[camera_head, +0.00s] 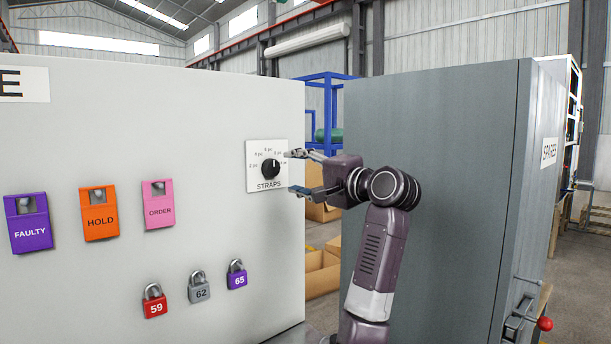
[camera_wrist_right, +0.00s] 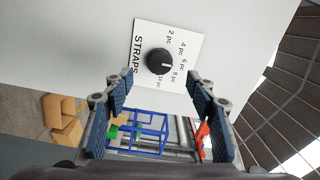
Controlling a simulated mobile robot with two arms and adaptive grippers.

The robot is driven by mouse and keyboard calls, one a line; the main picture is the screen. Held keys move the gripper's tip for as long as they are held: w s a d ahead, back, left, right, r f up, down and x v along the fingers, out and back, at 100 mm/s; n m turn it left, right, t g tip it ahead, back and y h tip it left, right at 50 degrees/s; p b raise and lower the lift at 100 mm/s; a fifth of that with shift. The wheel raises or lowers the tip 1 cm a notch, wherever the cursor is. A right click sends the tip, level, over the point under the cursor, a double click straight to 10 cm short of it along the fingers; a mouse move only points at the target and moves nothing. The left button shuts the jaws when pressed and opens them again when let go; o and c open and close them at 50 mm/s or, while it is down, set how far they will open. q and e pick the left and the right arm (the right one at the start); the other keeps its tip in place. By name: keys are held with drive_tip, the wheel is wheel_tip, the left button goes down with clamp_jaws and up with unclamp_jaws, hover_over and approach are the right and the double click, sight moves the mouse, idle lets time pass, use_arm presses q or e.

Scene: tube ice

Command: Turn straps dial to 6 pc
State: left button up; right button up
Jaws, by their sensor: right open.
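The straps dial (camera_head: 270,168) is a round black knob on a white plate (camera_head: 252,180) labelled STRAPS, near the right edge of the pale panel. In the right wrist view the knob (camera_wrist_right: 159,61) shows a small white mark on its side toward the 6 pc and 8 pc labels; the exact setting is too small to tell. My right gripper (camera_head: 290,172) is open and empty, just right of the plate. Its fingers (camera_wrist_right: 155,84) are spread in the wrist view, with the knob beyond the tips, apart from them. My left gripper is not in view.
Purple FAULTY (camera_head: 28,233), orange HOLD (camera_head: 100,222) and pink ORDER (camera_head: 158,212) tags hang on the panel. Padlocks 59 (camera_head: 155,308), 62 (camera_head: 199,292) and 65 (camera_head: 237,280) are below. A grey cabinet (camera_head: 450,150) stands at right. Boxes (camera_head: 320,272) show in the gap.

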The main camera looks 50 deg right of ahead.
drive_tip(key=shift+s+a, duration=0.15)
drive_tip(key=shift+s, duration=0.75)
drive_tip(key=shift+s+a, duration=0.1)
drive_tip(key=shift+s, duration=0.75)
